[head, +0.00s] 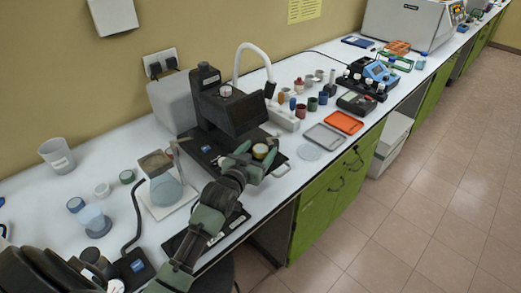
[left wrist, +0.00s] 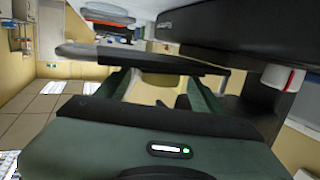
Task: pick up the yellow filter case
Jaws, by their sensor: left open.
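The yellow filter case (head: 260,151) is a small round piece with a pale top, on or just above the black base of the dark instrument (head: 232,108). My left gripper (head: 257,157) is open, with its green fingers around the case. In the left wrist view the yellow case (left wrist: 162,87) shows between the two open fingers (left wrist: 160,92), partly hidden by the gripper body. I cannot tell whether a finger touches it. My right gripper is not in view.
The instrument's dark head overhangs close behind the gripper. A grey tray (head: 324,137), an orange tray (head: 343,122) and several small coloured cups stand to the right. The counter's front edge is close by.

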